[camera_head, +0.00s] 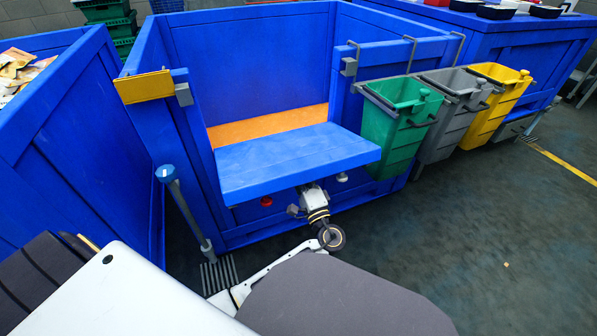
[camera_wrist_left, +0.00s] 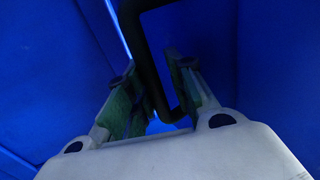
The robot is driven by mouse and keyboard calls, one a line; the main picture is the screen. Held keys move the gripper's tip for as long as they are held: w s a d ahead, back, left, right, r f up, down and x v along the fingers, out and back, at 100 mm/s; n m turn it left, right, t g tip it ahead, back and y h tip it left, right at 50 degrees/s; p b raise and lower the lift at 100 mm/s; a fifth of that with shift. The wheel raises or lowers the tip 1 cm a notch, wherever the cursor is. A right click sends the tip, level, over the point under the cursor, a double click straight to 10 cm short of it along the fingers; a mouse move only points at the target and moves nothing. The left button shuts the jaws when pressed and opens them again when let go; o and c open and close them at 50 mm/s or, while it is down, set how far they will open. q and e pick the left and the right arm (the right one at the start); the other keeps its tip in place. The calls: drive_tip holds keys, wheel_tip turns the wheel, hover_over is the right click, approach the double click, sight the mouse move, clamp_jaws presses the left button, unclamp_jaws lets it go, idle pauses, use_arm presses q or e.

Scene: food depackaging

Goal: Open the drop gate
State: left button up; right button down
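The drop gate (camera_head: 295,160) is a blue panel on the front of a large blue bin (camera_head: 250,60). It is swung down and out, lying nearly level, and the bin's front is open above it. An orange strip (camera_head: 268,126) shows behind it. My left wrist (camera_head: 317,215) is below the gate's outer edge; the gate hides my left fingers in the head view. In the left wrist view, my left gripper (camera_wrist_left: 158,95) has its green-padded fingers apart, with a black bar handle (camera_wrist_left: 140,45) passing between them. Contact is unclear. My right gripper is not in view.
Green (camera_head: 398,105), grey (camera_head: 447,100) and yellow (camera_head: 495,95) bins hang on the right. A blue-capped post (camera_head: 180,200) stands left of the gate. Another blue bin (camera_head: 70,140) is at the left.

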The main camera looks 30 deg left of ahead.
sight(299, 152)
use_arm(q)
drive_tip(key=shift+o, duration=0.3)
drive_tip(key=shift+r, duration=0.2)
drive_tip(key=shift+r, duration=0.1)
drive_tip(key=shift+w+r, duration=0.1)
drive_tip(key=shift+r, duration=4.8)
drive_tip(key=shift+f, duration=0.2)
